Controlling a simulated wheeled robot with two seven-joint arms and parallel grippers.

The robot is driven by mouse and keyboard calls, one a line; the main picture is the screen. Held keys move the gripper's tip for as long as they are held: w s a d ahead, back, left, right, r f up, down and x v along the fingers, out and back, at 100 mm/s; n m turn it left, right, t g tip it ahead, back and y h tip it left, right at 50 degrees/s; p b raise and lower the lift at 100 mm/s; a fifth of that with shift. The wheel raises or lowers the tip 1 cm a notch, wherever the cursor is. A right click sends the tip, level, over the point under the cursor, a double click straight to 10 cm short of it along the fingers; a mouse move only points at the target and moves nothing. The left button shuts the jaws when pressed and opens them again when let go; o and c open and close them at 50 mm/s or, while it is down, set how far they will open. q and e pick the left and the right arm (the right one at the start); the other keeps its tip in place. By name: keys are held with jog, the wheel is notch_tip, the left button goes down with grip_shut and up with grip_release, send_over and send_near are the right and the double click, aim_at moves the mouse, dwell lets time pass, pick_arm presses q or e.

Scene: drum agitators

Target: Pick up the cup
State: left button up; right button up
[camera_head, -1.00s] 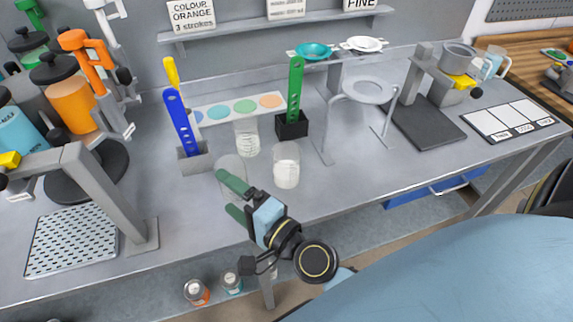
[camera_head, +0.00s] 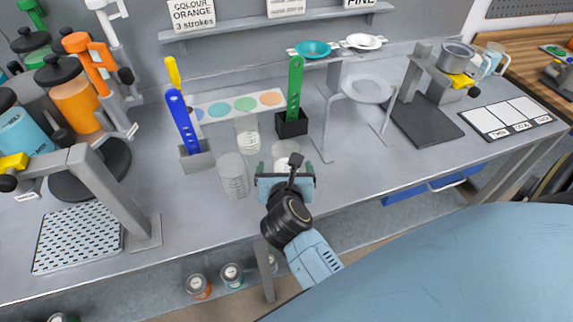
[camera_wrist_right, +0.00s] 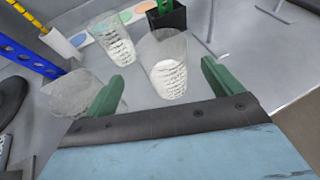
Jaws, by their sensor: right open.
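Three clear cups with printed marks stand on the grey bench. One cup (camera_head: 284,150) holds white contents; in the head view my right gripper (camera_head: 287,170) partly hides it. In the right wrist view this cup (camera_wrist_right: 166,66) stands upright ahead, in line with the gap between the fingers. My right gripper is open, with nothing gripped. A second cup (camera_head: 233,176) stands just left of the gripper; it also shows at the left of the wrist view (camera_wrist_right: 72,97). A third cup (camera_head: 247,136) with pale contents stands farther back. My left gripper is out of view.
A blue paddle (camera_head: 182,122) in a grey holder and a green paddle (camera_head: 295,88) in a black holder stand behind the cups. A metal ring stand (camera_head: 367,90) is to the right.

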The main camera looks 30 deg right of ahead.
aim_at(286, 151)
jog(key=x, duration=0.7)
jog(key=shift+s+d+f, duration=0.1)
jog(key=shift+d+f, duration=0.05)
jog(key=shift+f, duration=0.1)
jog(key=shift+c, duration=0.3)
jog(key=c, duration=1)
jog(key=shift+c, duration=0.5)
jog(key=shift+r, duration=0.15)
